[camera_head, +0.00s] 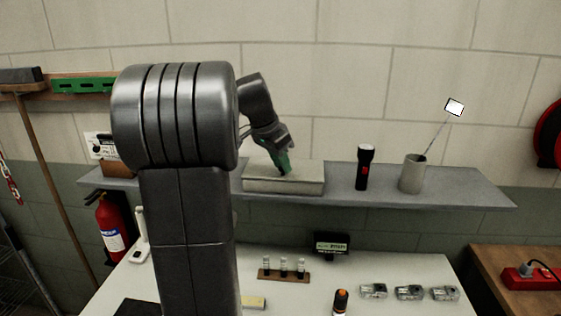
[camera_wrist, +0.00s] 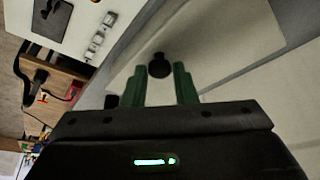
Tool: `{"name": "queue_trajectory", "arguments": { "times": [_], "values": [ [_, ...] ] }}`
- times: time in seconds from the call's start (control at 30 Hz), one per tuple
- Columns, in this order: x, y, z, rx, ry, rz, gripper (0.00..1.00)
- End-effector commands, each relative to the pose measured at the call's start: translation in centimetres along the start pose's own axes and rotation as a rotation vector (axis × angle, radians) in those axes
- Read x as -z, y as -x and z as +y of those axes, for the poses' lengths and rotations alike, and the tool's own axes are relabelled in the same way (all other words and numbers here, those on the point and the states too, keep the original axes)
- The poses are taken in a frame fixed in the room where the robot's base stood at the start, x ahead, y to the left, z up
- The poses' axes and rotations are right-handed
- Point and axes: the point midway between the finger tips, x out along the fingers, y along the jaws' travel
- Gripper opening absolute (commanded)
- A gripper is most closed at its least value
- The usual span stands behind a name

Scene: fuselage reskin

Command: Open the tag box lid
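The tag box (camera_head: 285,184) is a pale grey-beige box standing on the wall shelf, and its lid looks closed. My gripper (camera_head: 284,172) reaches down to the lid from above, with its green fingers at the lid's top. In the wrist view the pale lid (camera_wrist: 215,35) fills the upper middle and carries a round black knob (camera_wrist: 159,66). My two green fingers (camera_wrist: 160,78) are apart, one on each side of the knob, near their tips. I cannot tell whether either finger touches it. The knob is hidden in the head view.
The grey shelf (camera_head: 390,194) also holds a black flashlight (camera_head: 364,167) and a cup (camera_head: 412,174) with a thin-stemmed mirror (camera_head: 454,107) to the right. Below is a white table (camera_head: 210,278) with a vial rack (camera_head: 284,275) and several clear cases. A fire extinguisher (camera_head: 113,228) hangs left.

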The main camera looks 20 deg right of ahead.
Motion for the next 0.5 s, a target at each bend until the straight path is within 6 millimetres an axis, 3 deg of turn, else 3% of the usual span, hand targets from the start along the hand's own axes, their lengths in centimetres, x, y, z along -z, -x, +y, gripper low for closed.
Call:
{"name": "queue_trajectory", "arguments": {
  "times": [0.03, 0.1, 0.13, 0.5],
  "values": [
    [0.00, 0.01, -0.01, 0.000, 0.000, 0.000, 0.15],
    [0.00, 0.01, -0.01, 0.000, 0.000, 0.000, 0.01],
    [0.00, 0.01, -0.01, 0.000, 0.000, 0.000, 0.00],
    [0.21, 0.39, -0.07, 0.001, 0.000, 0.000, 0.00]
  ]
}}
